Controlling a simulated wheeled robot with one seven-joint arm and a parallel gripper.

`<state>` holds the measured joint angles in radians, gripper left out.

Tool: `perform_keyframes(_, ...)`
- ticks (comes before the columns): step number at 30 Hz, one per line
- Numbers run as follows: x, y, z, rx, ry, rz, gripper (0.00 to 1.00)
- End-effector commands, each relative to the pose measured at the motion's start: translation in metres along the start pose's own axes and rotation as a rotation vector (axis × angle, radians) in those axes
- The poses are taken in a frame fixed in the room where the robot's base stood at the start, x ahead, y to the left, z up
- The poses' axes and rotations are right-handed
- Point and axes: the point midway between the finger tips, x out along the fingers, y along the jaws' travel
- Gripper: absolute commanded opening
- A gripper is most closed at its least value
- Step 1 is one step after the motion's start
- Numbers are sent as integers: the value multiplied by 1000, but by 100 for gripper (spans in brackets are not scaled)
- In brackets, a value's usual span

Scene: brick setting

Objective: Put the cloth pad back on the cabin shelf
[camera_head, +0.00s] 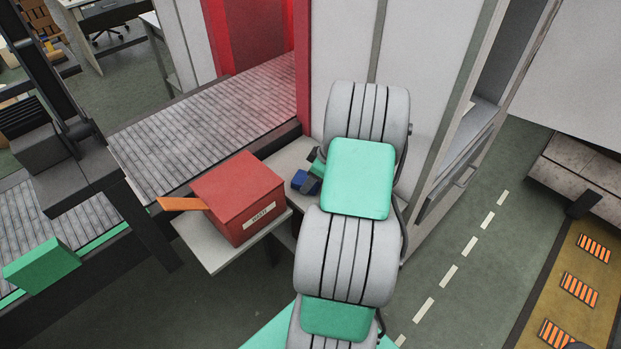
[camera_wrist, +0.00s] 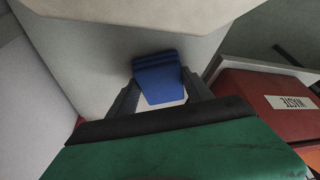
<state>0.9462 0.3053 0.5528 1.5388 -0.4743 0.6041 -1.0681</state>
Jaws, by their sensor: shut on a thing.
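The blue cloth pad (camera_wrist: 158,78) is between the two dark fingers of my gripper (camera_wrist: 160,92) in the wrist view. The gripper is shut on it, and the pad hangs out past the fingertips toward a pale grey wall. In the head view the pad (camera_head: 304,183) is small, beside the white cabin wall and right of the red box; my arm hides much of my gripper (camera_head: 314,173) there. A pale ledge (camera_head: 485,112) inside the cabin opening shows at the right. I cannot tell whether it is the cabin shelf.
A red box labelled WASTE (camera_head: 240,200), with an orange piece sticking out at its left, stands on a pale board (camera_head: 212,258). It also shows at the right of the wrist view (camera_wrist: 262,95). A roller conveyor (camera_head: 190,122) runs behind. Floor (camera_head: 215,305) in front is clear.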

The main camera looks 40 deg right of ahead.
Motion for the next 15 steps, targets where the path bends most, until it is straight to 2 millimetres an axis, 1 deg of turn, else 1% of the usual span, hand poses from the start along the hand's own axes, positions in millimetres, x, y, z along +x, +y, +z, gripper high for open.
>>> perform_keyframes(4, 4, 0, 2, 0, 0, -1, 20)
perform_keyframes(5, 4, 0, 2, 1, 0, -1, 59)
perform_keyframes(12, 3, 0, 1, 1, 0, -1, 79)
perform_keyframes(15, 3, 0, 1, 1, 0, -1, 80)
